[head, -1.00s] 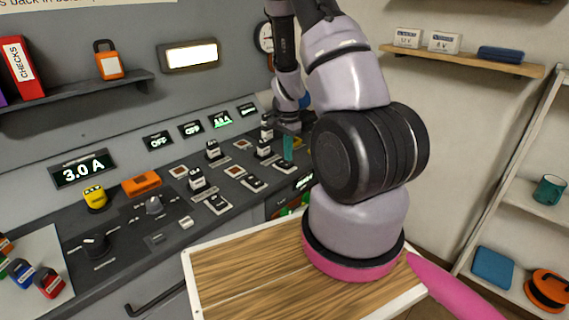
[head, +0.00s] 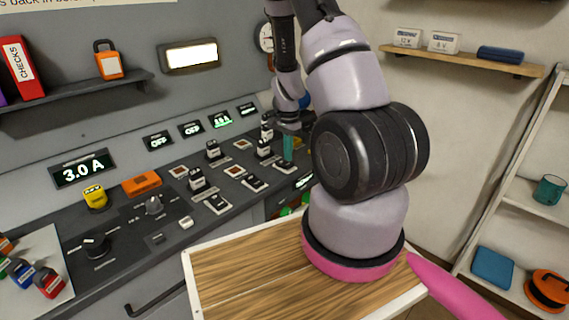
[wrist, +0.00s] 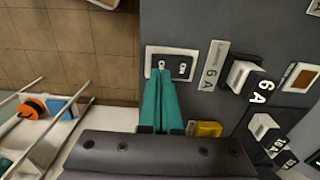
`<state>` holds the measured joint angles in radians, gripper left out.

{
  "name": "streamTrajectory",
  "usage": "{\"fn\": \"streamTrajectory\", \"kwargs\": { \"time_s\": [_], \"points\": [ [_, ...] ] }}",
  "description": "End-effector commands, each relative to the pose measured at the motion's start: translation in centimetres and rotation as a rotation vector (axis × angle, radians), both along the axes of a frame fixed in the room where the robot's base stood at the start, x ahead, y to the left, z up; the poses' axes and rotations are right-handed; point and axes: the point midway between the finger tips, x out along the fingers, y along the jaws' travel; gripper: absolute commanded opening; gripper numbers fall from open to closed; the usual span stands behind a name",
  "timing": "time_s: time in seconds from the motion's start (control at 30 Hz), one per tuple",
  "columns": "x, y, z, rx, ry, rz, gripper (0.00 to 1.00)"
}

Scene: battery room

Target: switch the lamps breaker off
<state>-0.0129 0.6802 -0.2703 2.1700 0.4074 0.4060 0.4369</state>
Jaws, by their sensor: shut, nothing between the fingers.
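My gripper (wrist: 161,78) has teal fingers, closed together and empty. In the head view my gripper (head: 288,147) points down at the panel's far right end, and my arm hides part of that area. More rocker switches (head: 217,203) line the panel's front. No lamps label is readable.
Black-and-white blocks (wrist: 242,76) stand near the gripper, and a yellow piece (wrist: 207,129) is close to the fingers. A wooden-topped surface (head: 240,275) is in front.

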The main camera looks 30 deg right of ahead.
Motion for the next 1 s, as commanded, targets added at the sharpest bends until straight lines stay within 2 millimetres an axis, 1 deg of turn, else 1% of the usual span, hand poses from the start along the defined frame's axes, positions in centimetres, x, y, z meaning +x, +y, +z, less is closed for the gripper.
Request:
{"fn": "streamTrajectory", "kwargs": {
  "time_s": [1.0],
  "points": [
    [0.0, 0.0, -1.5, 0.0, 0.0, 0.0, 0.0]
  ]
}}
